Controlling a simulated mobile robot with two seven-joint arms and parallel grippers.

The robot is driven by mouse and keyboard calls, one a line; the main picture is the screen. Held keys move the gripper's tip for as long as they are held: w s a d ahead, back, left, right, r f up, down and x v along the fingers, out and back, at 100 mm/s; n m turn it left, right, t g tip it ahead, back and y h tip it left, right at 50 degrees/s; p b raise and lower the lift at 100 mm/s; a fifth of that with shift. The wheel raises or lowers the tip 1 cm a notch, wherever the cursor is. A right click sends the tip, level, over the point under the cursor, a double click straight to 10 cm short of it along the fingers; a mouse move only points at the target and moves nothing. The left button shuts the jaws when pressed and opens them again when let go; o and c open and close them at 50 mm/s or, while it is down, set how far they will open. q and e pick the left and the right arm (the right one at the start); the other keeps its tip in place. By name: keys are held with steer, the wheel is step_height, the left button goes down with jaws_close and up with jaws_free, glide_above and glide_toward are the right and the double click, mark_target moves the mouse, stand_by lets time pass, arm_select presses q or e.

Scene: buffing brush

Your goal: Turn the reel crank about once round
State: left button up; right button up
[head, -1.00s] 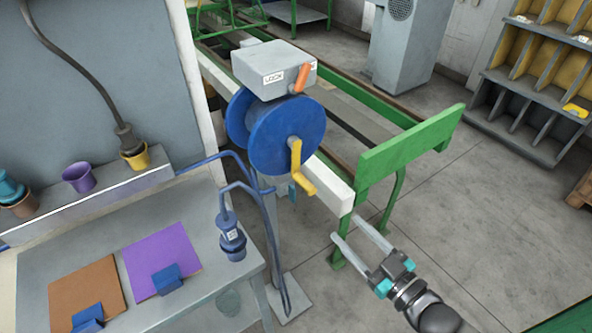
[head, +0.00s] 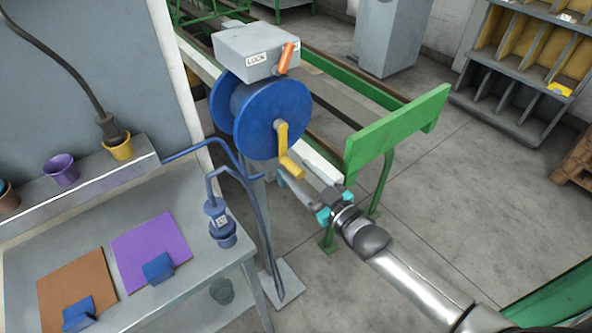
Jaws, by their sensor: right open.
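The blue reel (head: 268,118) stands on a post below a grey box. Its yellow crank (head: 281,138) hangs down from the hub, with the grip (head: 291,168) at its lower end, pointing to the lower right. My right gripper (head: 297,175) is open and reaches in from the lower right. Its fingertips are close to the crank grip; I cannot tell whether they touch it or straddle it. My left gripper is not in view.
The grey box (head: 257,52) marked LOCK carries an orange lever (head: 286,57). A green rail frame (head: 396,135) stands just right of my gripper. A grey bench (head: 190,285) with a blue plug and cables is to the left.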

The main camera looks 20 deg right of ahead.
steer(key=shift+x, duration=1)
jaws_close()
stand_by(0.9)
